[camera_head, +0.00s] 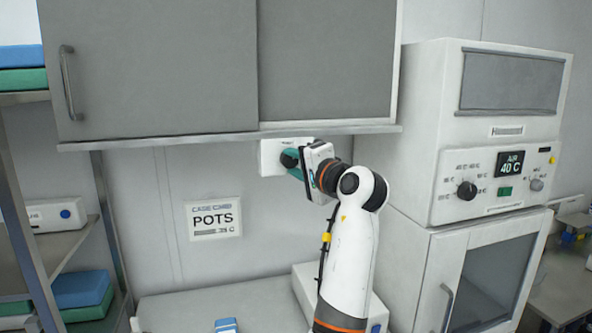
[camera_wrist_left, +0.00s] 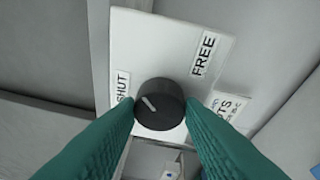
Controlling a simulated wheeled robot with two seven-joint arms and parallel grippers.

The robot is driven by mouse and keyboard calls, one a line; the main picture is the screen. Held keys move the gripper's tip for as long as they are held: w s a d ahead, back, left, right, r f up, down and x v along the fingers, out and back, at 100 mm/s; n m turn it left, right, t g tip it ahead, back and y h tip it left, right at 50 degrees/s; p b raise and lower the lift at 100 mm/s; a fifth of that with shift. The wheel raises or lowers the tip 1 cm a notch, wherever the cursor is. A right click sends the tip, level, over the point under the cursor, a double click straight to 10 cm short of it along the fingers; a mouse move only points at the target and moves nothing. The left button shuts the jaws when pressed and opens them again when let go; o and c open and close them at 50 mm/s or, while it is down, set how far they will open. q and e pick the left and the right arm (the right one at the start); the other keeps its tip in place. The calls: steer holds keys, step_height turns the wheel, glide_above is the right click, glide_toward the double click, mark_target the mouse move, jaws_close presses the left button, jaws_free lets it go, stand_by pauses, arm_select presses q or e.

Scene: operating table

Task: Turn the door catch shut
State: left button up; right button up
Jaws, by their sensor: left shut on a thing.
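The door catch is a black round knob (camera_wrist_left: 159,104) on a white plate (camera_wrist_left: 165,45) in the left wrist view. The plate carries the labels SHUT at the left and FREE at the right. The knob's pale pointer line slants toward the upper left, on the SHUT label's side. My left gripper (camera_wrist_left: 160,110) is shut on the knob, one green finger on each side. In the head view the left gripper (camera_head: 295,163) reaches the knob (camera_head: 289,158) on the plate (camera_head: 268,157), just under the cupboard. My right gripper is not in view.
The grey cupboard (camera_head: 150,70) overhangs the plate, with its bottom ledge close above my gripper. A POTS sign (camera_head: 213,218) is on the wall to the left. A white warming cabinet (camera_head: 490,150) stands at the right, and a white box (camera_head: 308,285) sits below.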

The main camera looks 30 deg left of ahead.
arm_select(q)
steer(key=n+h, duration=0.1)
steer(key=n, duration=0.3)
steer(key=shift+r+b, duration=0.1)
steer(key=shift+b, duration=0.2)
steer(key=shift+r+n+h, duration=0.1)
steer(key=shift+n+h, duration=0.8)
steer(key=shift+n, duration=0.9)
steer(key=o, duration=1)
